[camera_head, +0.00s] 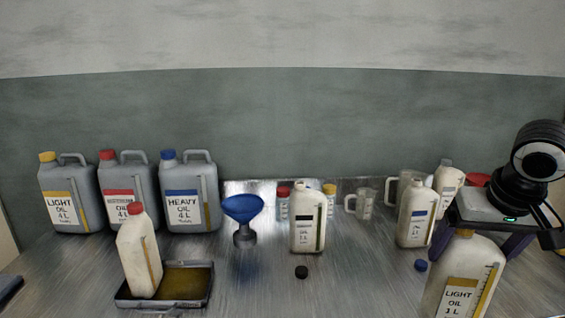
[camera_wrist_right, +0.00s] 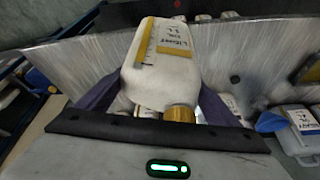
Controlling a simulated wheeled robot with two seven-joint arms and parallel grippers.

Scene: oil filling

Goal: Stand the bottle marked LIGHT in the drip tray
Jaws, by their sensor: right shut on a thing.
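The white bottle marked LIGHT OIL 1 L (camera_head: 461,283), with a yellow cap and yellow strip, is at the lower right of the head view, its base cut off. My right gripper (camera_head: 478,243) is shut on it near the top, one dark finger on each side. The right wrist view shows the bottle (camera_wrist_right: 160,72) between the fingers, its yellow cap towards the gripper. The black drip tray (camera_head: 160,304) lies at the front left with brownish oil in it. A white bottle with a red cap (camera_head: 138,252) stands in its left part. My left gripper is out of view.
Several grey 4 L cans, including HEAVY OIL (camera_head: 190,195), stand at the back left. A blue funnel (camera_head: 243,208) and an uncapped white bottle (camera_head: 308,220) stand mid-table. Another uncapped bottle (camera_head: 416,218) is near my right gripper. Black (camera_head: 301,272) and blue (camera_head: 421,265) caps lie loose.

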